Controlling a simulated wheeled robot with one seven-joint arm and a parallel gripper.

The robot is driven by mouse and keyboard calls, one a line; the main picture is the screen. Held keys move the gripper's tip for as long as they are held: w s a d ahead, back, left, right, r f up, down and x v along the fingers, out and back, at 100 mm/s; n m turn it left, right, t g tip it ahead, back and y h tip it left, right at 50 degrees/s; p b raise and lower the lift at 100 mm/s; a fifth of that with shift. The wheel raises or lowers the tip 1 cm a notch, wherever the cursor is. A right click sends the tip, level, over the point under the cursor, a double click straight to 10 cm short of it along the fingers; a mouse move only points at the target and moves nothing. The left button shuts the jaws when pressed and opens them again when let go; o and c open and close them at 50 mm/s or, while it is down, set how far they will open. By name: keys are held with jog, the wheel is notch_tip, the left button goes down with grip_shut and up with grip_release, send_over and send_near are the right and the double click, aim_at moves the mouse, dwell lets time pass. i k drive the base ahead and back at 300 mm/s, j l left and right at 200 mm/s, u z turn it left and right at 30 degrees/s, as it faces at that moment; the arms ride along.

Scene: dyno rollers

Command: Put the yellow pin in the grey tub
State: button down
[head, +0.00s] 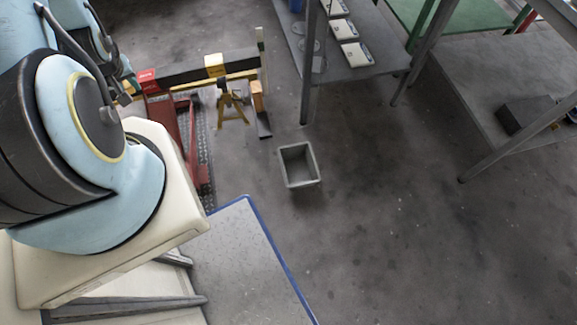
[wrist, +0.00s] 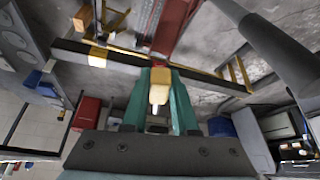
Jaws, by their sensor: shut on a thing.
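My gripper (wrist: 161,76) shows in the wrist view, with its two green fingers shut on the yellow pin (wrist: 159,91). The pin sits between the fingers, with a pale metallic end pointing toward the palm. In the head view my arm fills the left side, and I cannot make out the gripper or the pin there. The grey tub (head: 299,183) stands on the floor near the middle of the head view. It is square and open at the top, and looks empty. I cannot make out the tub in the wrist view.
A grey surface with a blue edge (head: 240,245) lies at lower centre. A red frame (head: 193,150), a dark beam (head: 185,76) and a yellow stand (head: 232,108) are left of the tub. Metal-legged tables (head: 345,70) stand behind and right. Floor right of the tub is clear.

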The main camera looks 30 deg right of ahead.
aim_at(298, 168)
jog(key=k+l+z, duration=0.1)
jog(key=z, duration=0.2)
jog(key=k+l+z, duration=0.25)
jog(key=k+l+u, duration=0.15)
jog(key=u, duration=0.3)
jog(key=k+l+u, duration=0.2)
jog(key=u, duration=0.2)
